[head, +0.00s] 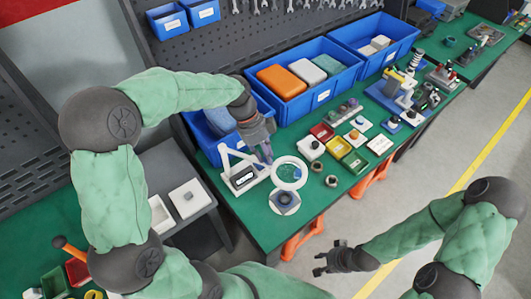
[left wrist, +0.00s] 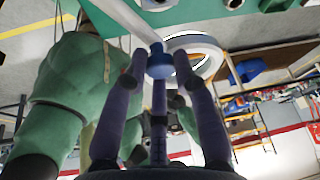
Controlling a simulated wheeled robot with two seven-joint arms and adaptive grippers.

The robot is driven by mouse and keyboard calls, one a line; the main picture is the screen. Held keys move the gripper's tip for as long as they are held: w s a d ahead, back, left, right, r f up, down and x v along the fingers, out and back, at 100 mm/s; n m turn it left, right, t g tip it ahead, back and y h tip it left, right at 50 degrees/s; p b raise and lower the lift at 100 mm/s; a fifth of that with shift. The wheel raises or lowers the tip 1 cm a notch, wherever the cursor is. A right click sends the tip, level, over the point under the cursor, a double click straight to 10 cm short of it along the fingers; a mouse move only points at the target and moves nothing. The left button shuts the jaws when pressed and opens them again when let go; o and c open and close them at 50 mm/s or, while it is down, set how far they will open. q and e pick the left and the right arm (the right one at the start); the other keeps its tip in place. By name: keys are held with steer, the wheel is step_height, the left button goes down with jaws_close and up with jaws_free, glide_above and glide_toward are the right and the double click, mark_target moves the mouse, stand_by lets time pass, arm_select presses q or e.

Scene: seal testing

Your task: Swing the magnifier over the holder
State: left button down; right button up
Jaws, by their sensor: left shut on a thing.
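The magnifier (head: 273,176) has a white base with a dark display, a jointed white arm and a white ring around a clear lens. My left gripper (head: 266,157) is beside the ring, between it and the base. In the left wrist view its fingers are shut on a blue knob (left wrist: 159,64) at the joint of the white arm and ring. My right gripper (head: 330,262) is empty, fingers apart, away from the table.
Blue bins (head: 305,105) line the back of the green table (head: 246,211). Red and yellow trays (head: 338,147), small fixtures and dark rings (head: 331,181) stand right of the magnifier. The table's front edge is close to the holder.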

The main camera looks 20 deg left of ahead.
arm_select(q)
steer(key=c, duration=1.2)
jaws_free()
steer(key=shift+r, duration=0.1)
steer(key=shift+o, duration=1.1)
steer(key=shift+s+d, duration=0.1)
steer(key=shift+s, duration=0.05)
steer(key=v, duration=1.2)
